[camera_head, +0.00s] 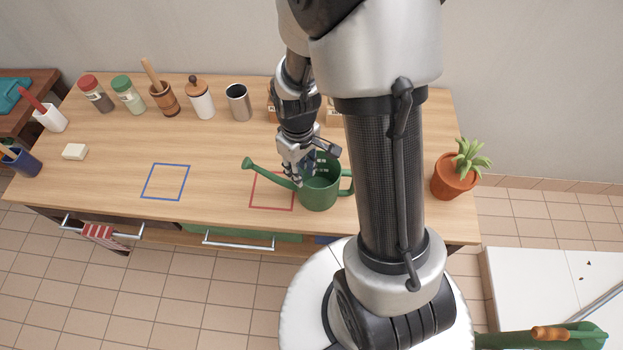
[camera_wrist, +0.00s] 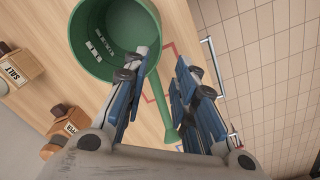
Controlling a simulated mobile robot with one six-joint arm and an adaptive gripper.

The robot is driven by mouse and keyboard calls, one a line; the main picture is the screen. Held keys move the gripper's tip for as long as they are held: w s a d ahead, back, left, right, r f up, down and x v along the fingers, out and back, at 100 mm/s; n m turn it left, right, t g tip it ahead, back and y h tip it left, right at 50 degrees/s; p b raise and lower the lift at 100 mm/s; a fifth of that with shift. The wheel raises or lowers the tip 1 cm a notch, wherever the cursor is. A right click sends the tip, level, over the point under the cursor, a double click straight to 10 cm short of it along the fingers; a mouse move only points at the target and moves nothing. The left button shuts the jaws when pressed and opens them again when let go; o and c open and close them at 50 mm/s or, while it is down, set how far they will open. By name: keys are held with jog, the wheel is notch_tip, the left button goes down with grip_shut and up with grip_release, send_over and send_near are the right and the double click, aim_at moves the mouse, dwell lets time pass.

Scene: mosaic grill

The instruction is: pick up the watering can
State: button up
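A green watering can (camera_head: 318,196) stands upright near the front edge of the wooden table, its spout pointing left and its handle to the right, partly behind my arm. My gripper (camera_head: 306,172) is at the can's left side, above the base of the spout. In the wrist view the can's open body (camera_wrist: 108,45) is at the upper left. My gripper (camera_wrist: 162,78) is open there, and the spout shows between its two blue-padded fingers. The left finger overlaps the can's rim in the picture; I cannot tell whether it touches.
A red square outline (camera_head: 272,206) lies under the spout, and a blue one (camera_head: 166,182) further left. Jars, a mortar (camera_head: 166,102) and a metal cup (camera_head: 238,104) line the back. A potted plant (camera_head: 455,180) stands at the right.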

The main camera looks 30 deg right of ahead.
jog(key=f+b, duration=0.3)
jog(key=f, duration=0.8)
jog(key=shift+d+f+b, duration=0.15)
jog(key=shift+d+b, duration=0.05)
jog(key=shift+b, duration=0.2)
jog(key=shift+c, duration=0.6)
grip_shut()
